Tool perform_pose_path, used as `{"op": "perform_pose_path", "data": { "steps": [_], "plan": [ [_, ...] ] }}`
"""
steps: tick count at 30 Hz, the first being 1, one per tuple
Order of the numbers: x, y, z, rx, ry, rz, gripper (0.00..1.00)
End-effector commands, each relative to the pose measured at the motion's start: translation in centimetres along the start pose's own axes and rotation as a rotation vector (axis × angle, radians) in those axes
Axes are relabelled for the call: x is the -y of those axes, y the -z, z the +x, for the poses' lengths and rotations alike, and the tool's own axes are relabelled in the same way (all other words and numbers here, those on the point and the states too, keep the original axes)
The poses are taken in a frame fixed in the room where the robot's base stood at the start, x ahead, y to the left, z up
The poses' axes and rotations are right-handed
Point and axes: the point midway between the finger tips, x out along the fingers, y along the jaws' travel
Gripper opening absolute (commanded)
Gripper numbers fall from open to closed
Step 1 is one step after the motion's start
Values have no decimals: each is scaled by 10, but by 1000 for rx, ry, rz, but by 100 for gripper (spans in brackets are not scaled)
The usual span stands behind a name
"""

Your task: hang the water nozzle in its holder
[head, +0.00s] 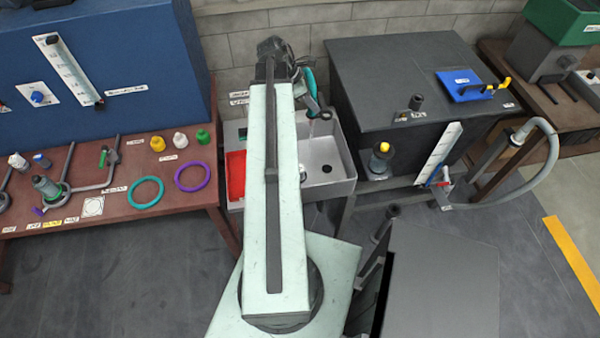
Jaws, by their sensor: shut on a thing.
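My arm reaches away from me over the sink. My gripper (299,84), small and partly hidden by the dark wrist, is shut on the water nozzle. The nozzle (310,83) shows as a teal curved body with a dark end, above the back of the sink and close to the wall. A pale streak shows below it. I cannot make out the nozzle's holder; the arm covers part of the wall and sink there. Small white labels (239,98) are on the wall just left of the arm.
The grey sink (344,186) holds a red tray (236,174) left of my arm. A dark tank (390,70) stands close on the right. A brown bench (120,205) with rings and bottles stands left. The floor (110,290) at front left is clear.

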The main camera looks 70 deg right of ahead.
Motion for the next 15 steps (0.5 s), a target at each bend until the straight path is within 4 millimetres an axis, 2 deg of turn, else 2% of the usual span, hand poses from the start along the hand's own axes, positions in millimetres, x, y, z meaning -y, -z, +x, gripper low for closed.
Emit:
{"op": "perform_pose_path", "data": {
  "steps": [15],
  "plan": [
    [-36, -24, 22, 0, 0, 2, 0]
  ]
}}
